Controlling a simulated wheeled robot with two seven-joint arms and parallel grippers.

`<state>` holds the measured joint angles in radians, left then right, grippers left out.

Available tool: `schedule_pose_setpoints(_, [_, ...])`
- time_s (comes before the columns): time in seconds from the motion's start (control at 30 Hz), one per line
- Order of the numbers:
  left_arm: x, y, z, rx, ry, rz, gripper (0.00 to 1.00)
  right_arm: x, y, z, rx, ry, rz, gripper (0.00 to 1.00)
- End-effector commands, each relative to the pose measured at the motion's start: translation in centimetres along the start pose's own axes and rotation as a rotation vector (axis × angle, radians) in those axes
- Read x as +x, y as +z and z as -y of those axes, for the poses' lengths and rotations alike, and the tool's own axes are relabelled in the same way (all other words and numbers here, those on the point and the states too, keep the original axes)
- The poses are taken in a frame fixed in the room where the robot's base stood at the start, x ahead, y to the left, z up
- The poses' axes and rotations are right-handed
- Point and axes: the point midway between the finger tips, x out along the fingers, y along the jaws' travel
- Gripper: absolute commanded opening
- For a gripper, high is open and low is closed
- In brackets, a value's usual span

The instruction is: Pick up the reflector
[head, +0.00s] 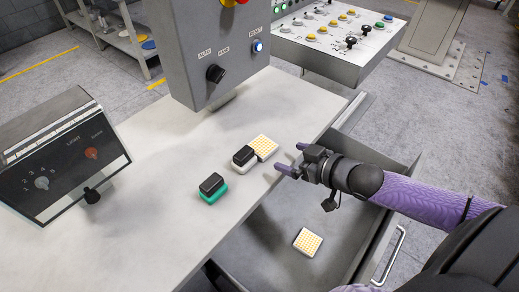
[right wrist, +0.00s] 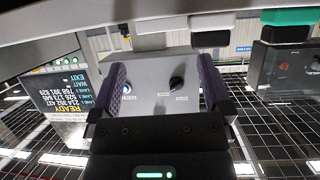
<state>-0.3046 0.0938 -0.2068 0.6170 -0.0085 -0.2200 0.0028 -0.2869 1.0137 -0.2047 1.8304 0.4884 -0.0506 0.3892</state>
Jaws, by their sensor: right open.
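Two square white plates with amber dots look like reflectors. One reflector (head: 264,146) lies on the grey table, touching or close beside a black-topped white block (head: 243,156). The other reflector (head: 307,242) lies in the open drawer below the table edge. My right gripper (head: 289,157) is open and empty, just right of the table reflector, near the table edge. Its two purple fingers also show spread apart in the right wrist view (right wrist: 161,72), with nothing between them. My left gripper is out of view.
A black-topped green block (head: 212,188) stands left of the white one. A grey control box (head: 215,50) rises behind them, and a dark dial panel (head: 62,155) stands at left. The open drawer (head: 262,248) lies below my right arm. The table's front is clear.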

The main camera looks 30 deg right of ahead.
Motion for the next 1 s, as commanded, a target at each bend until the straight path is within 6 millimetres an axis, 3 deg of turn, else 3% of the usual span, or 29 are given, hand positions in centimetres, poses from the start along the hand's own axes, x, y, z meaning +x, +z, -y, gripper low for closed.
schedule_pose_setpoints(0.2, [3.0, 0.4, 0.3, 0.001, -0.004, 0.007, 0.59, 4.0, 1.2, 0.2, 0.000, 0.000, -0.002, 1.00])
schedule_pose_setpoints(0.3, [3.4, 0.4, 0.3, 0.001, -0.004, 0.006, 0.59, 5.2, 0.9, 0.2, -0.001, 0.000, 0.000, 1.00])
schedule_pose_setpoints(0.57, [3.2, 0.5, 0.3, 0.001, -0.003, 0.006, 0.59, 5.5, 0.6, 0.3, -0.002, -0.001, 0.002, 1.00])
schedule_pose_setpoints(0.9, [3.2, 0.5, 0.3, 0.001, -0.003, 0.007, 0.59, 5.5, 0.6, 0.3, -0.002, -0.001, 0.001, 0.30])
schedule_pose_setpoints(1.0, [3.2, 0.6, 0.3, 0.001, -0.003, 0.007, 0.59, 5.5, 0.6, 0.3, -0.002, -0.001, 0.001, 0.30])
